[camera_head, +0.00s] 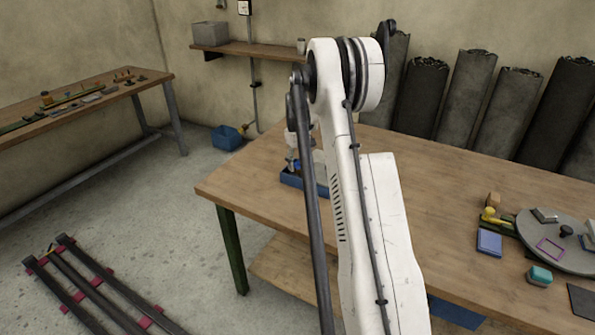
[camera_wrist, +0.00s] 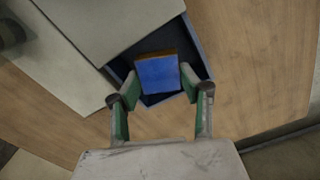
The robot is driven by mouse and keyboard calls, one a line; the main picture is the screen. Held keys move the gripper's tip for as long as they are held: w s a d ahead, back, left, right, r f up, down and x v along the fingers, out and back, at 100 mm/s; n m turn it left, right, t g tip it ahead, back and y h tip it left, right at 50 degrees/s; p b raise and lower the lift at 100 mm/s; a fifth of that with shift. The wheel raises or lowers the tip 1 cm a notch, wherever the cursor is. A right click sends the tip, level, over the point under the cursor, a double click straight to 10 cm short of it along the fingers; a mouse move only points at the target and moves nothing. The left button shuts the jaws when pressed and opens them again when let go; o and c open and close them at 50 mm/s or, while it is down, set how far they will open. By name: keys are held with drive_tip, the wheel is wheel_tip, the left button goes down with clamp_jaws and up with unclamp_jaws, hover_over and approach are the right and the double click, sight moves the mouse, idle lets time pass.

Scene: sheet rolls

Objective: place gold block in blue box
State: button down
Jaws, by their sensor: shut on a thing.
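The block in the wrist view shows a bright blue face (camera_wrist: 158,76) with a gold-brown strip along its far edge (camera_wrist: 155,54). My gripper (camera_wrist: 160,78) has one green-sided finger on each side of this block and is shut on it. The open blue box (camera_wrist: 196,45) lies beyond and below the block, its dark blue walls showing around it. In the head view the blue box (camera_head: 291,180) stands on the table, partly hidden behind my arm. My gripper end is over it there, mostly hidden. Whether the block touches the box floor I cannot tell.
A pale grey flat surface (camera_wrist: 112,28) covers part of the box area in the wrist view. Dark rolls (camera_head: 467,95) stand behind.

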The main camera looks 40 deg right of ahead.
sight(297, 164)
drive_tip(key=shift+f, duration=1.65)
drive_tip(key=shift+f, duration=0.1)
drive_tip(key=c, duration=1.4)
unclamp_jaws()
drive_tip(key=shift+o, duration=0.2)
